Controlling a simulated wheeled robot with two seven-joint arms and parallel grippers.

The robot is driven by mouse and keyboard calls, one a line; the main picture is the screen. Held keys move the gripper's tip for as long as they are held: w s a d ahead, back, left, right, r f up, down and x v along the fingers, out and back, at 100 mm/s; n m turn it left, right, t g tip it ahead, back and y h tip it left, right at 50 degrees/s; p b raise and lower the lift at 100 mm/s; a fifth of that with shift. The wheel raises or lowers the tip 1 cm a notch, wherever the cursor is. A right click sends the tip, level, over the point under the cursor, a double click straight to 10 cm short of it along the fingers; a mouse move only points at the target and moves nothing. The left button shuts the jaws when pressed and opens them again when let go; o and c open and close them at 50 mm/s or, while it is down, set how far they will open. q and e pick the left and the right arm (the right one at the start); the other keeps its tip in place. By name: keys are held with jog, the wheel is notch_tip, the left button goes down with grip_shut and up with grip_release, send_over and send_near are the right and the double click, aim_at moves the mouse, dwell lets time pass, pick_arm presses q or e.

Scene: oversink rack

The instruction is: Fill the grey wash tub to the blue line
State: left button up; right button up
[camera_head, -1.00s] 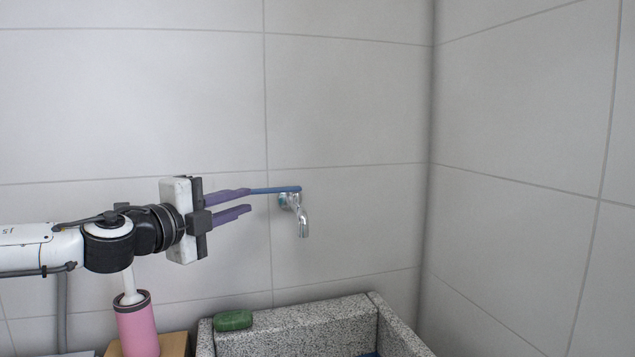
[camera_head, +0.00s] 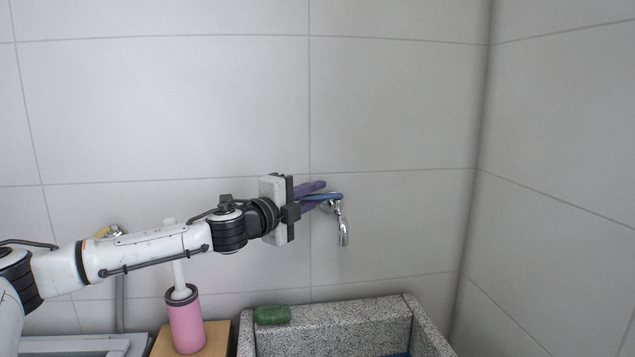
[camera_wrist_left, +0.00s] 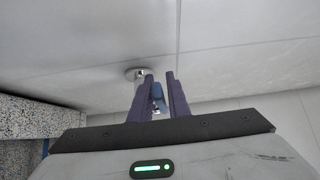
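A chrome wall tap (camera_head: 343,228) has a blue lever (camera_head: 328,197) at its top, pointing left in the head view. My left gripper (camera_head: 318,192) has purple fingers beside the lever, which overlaps them. In the left wrist view, the blue lever (camera_wrist_left: 157,93) lies between the two parted fingers (camera_wrist_left: 160,80), close to the left one, with a gap to the right one. I cannot tell whether it touches. No water stream shows below the spout. My right gripper is out of view.
A speckled stone sink (camera_head: 335,312) stands below the tap, with a green soap bar (camera_head: 272,315) on its rim. A bit of blue (camera_head: 398,355) shows inside it. A pink brush holder (camera_head: 185,322) stands on a wooden block (camera_head: 218,338) to the left. Tiled walls close the back and right.

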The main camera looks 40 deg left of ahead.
pick_arm(q)
jog(key=shift+w, duration=0.45)
grip_shut()
dwell(1.2)
